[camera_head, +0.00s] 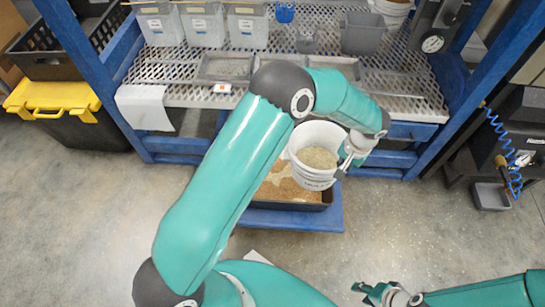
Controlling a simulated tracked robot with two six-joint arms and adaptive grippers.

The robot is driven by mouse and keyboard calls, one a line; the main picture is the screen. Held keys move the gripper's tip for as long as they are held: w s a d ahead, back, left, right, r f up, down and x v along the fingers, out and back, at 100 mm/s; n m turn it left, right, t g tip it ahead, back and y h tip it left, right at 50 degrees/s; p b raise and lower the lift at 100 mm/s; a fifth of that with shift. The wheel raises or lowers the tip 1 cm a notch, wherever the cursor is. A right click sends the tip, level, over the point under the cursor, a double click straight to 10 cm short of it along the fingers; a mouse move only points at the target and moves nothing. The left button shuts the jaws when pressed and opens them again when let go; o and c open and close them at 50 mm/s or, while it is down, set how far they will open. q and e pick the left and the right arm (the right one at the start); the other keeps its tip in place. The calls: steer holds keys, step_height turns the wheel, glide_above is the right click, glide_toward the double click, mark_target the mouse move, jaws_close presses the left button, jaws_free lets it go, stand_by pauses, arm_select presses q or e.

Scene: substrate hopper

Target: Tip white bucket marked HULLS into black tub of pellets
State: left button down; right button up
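The white bucket (312,177) is above the right part of the black tub (290,205), its mouth open toward me, with tan, grainy material inside. Dark print shows low on its side, too small to read. It looks slightly tilted, and I cannot tell whether it touches the tub. The tub holds brown and pale tan material and is partly hidden by the bucket and my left arm. My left gripper (349,158) is at the bucket's right rim and looks shut on it; its fingertips are partly hidden. My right gripper (372,291) is low in the picture, empty, with fingers apart.
The tub stands on a blue platform (307,219). Behind is a blue-framed mesh bench (410,75) with grey bins (203,25), trays and a dial scale (432,43). A black bin with yellow lid (52,98) stands left. A black machine (510,130) stands right. Floor around is clear.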

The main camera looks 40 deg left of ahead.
arm_select(q)
step_height(320, 180, down, 3)
steer(key=d, duration=0.3)
steer(key=a+r+h, duration=0.1)
steer(key=r+h, duration=0.2)
steer(key=a+r+h, duration=0.1)
steer(key=r+h, duration=0.3)
steer(key=a+r+t+h+b, duration=0.1)
steer(key=r+h, duration=0.2)
steer(key=r, duration=0.1)
steer(key=shift+s+r, duration=0.2)
steer(key=shift+r, duration=0.05)
steer(key=s+a+h+b, duration=0.1)
steer(key=a+h+b, duration=1)
steer(key=a+b, duration=0.2)
steer(key=shift+s+a+f+t, duration=0.15)
steer(key=shift+a+f+t, duration=0.15)
steer(key=shift+a+t, duration=0.1)
steer(key=shift+d, duration=0.1)
stand_by(0.5)
